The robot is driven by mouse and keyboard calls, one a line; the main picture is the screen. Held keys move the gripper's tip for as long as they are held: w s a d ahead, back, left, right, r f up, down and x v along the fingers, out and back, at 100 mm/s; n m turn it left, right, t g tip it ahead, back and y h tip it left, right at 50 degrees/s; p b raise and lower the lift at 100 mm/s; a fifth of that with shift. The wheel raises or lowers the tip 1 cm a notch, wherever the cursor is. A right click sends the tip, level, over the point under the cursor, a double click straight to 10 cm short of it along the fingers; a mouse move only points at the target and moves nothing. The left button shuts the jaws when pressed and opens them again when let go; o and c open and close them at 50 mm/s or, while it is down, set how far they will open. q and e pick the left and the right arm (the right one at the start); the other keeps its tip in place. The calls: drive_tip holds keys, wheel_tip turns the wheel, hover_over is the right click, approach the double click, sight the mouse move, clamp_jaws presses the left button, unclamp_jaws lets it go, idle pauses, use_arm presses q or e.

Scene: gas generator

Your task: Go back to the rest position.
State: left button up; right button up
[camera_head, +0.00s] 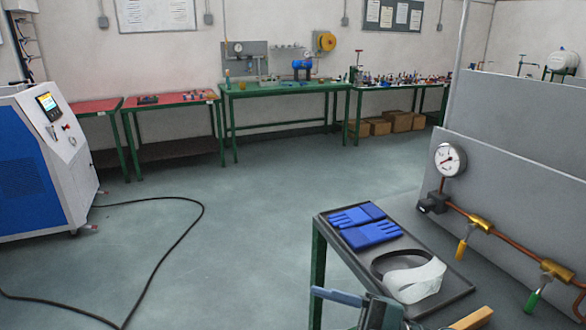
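A blue-grey part with a dark block (380,312) shows at the bottom edge, cut off by the frame. Close by on the right is a small dark-topped table (455,285) with green legs. Blue gloves (366,226) lie on it, and a clear face shield with a dark band (416,279) lies in front of them.
A grey panel (520,150) on the right carries a round gauge (450,159), copper pipe and valves with yellow (461,250) and green (532,301) handles. A blue-white machine (45,165) stands left. A black cable (180,236) crosses the otherwise clear floor. Workbenches (285,89) line the back wall.

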drive_tip(key=w+d+f+m+t+h, duration=0.1)
drive_tip(key=d+f+m+t+h, duration=0.4)
drive_tip(key=m, duration=0.4)
drive_tip(key=w+d+f+m+t+h, duration=0.1)
drive_tip(key=d+f+m+t+h, duration=0.1)
drive_tip(key=f+m+t+h, duration=0.45)
drive_tip(key=s+d+f+m+g+h, duration=0.1)
drive_tip(key=s+f+m+g+h, duration=0.1)
drive_tip(key=s+f+m, duration=0.2)
drive_tip(key=s+d+f+m+g+h+p, duration=0.1)
drive_tip(key=s+d+f+m+g+h, duration=0.1)
drive_tip(key=s+f, duration=0.5)
drive_tip(key=shift+f+m+g+h, duration=0.45)
drive_tip(key=shift+f+m+h, duration=0.2)
drive_tip(key=shift+f+m, duration=0.2)
